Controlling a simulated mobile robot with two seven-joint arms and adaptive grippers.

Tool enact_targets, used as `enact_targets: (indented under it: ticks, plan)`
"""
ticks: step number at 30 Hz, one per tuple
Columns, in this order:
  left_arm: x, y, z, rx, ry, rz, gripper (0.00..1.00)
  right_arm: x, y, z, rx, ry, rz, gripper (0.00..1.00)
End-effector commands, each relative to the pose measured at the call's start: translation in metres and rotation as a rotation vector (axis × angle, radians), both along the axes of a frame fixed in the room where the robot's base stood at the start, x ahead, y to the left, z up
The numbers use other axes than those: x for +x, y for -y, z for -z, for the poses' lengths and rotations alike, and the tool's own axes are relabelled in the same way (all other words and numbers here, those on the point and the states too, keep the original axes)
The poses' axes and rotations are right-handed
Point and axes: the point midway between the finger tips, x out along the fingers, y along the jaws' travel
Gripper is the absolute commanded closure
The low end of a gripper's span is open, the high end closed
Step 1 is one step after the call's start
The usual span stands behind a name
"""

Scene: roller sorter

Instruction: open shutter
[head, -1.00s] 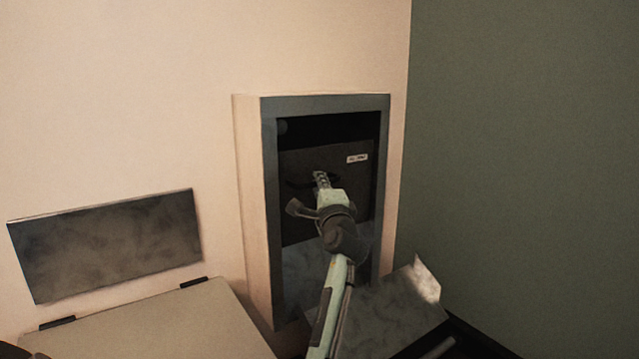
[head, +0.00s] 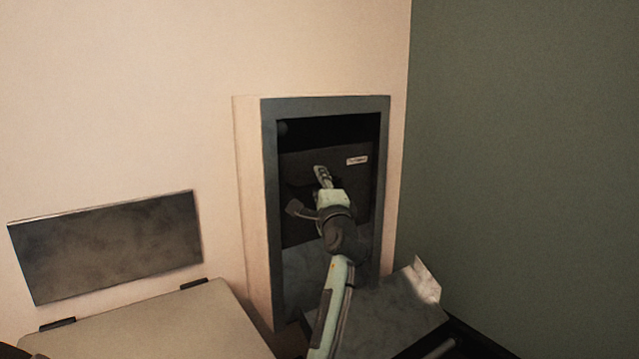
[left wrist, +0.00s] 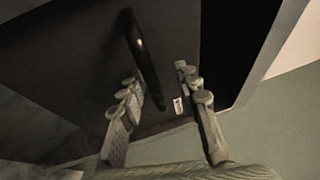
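The shutter (head: 359,192) is a dark panel inside the grey-framed opening of a wall box. A small white label (head: 357,160) is near its upper right corner. My left gripper (head: 322,170) is in front of the panel and hides much of its middle. In the left wrist view my left gripper (left wrist: 160,92) has its two fingers apart. The shutter's black bar handle (left wrist: 143,58) runs into the space between them, nearer the left finger. I cannot tell whether a finger touches it. My right gripper is not in view.
A grey slanted plate (head: 390,315) is below right. A pale lidded box (head: 160,325) and a grey wall panel (head: 105,245) are at left. A green wall (head: 520,170) closes the right side.

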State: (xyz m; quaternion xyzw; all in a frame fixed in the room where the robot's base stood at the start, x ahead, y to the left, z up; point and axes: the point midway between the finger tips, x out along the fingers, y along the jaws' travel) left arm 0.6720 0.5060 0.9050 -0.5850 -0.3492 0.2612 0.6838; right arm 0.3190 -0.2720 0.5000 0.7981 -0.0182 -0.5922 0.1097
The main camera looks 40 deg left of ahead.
Motion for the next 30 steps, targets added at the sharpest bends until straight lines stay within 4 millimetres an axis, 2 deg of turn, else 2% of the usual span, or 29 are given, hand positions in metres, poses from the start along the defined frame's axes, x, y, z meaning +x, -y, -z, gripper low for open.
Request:
enact_targets:
  ticks: [13, 30]
  plan:
    - [-0.040, 0.050, 0.011, 0.001, 0.000, 0.001, 0.68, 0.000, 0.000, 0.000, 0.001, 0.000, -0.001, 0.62]
    - [-0.044, 0.055, 0.012, 0.002, 0.001, 0.000, 0.68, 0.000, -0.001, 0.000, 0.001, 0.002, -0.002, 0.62]
